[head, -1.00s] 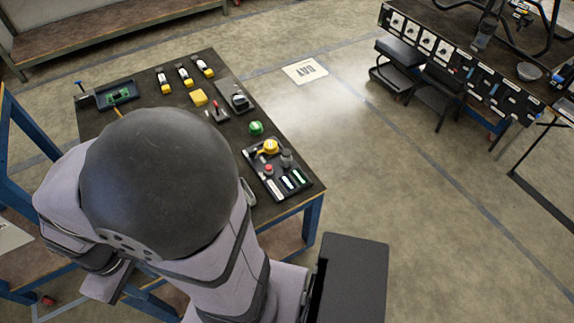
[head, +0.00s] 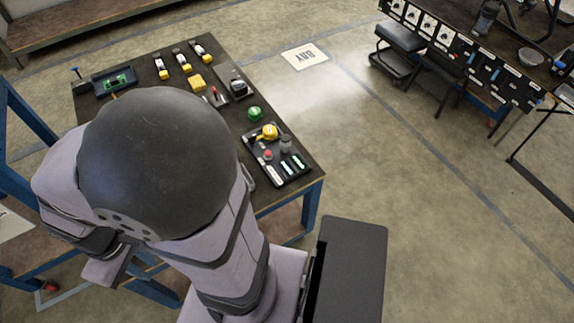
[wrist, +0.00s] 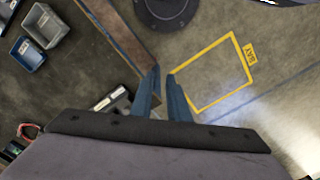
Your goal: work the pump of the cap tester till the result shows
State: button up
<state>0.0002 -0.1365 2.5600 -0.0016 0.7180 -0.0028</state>
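What looks like the cap tester (head: 277,160) is a dark tray at the near right corner of the workbench in the head view. It carries a yellow round part (head: 269,132), a grey knob (head: 286,143), a red-topped button (head: 267,154) and several pale strips, some greenish. I cannot tell which part is the pump, nor read a result. My gripper (wrist: 163,72) shows in the wrist view as two blue fingers with a narrow empty gap. It is over bare floor and a wooden edge, apart from the tester. In the head view my arm hides it.
The dark workbench (head: 140,65) also holds a green round object (head: 254,113), a yellow block (head: 196,83), yellow-and-white items and a green board in a tray (head: 117,80). My arm covers its near left part. The wrist view shows bins (wrist: 44,25) and a yellow floor outline (wrist: 237,42).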

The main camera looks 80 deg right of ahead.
jog(key=shift+d, duration=0.1)
grip_shut()
jog(key=s+d+f+m+b, duration=0.3)
jog(key=d+f+m, duration=0.2)
jog(key=d, duration=0.6)
jog(key=s+d+f+m+g+y+b, duration=0.15)
jog(key=s+d+f+m, duration=0.3)
jog(key=d, duration=0.75)
jog(key=s+d+f+m+t+h+b, duration=0.1)
jog(key=s+d+f+m+b, duration=0.3)
jog(key=d, duration=0.7)
jog(key=s+d+m, duration=0.1)
jog(key=d+m, duration=0.2)
jog(key=d, duration=0.8)
jog(key=s+d+r+m+g+h, duration=0.1)
jog(key=d+r+m+g+h, duration=0.1)
jog(key=d+r+m, duration=0.6)
jog(key=shift+d+r+m+h, duration=0.45)
jog(key=shift+r+m, duration=0.6)
jog(key=shift+m, duration=0.2)
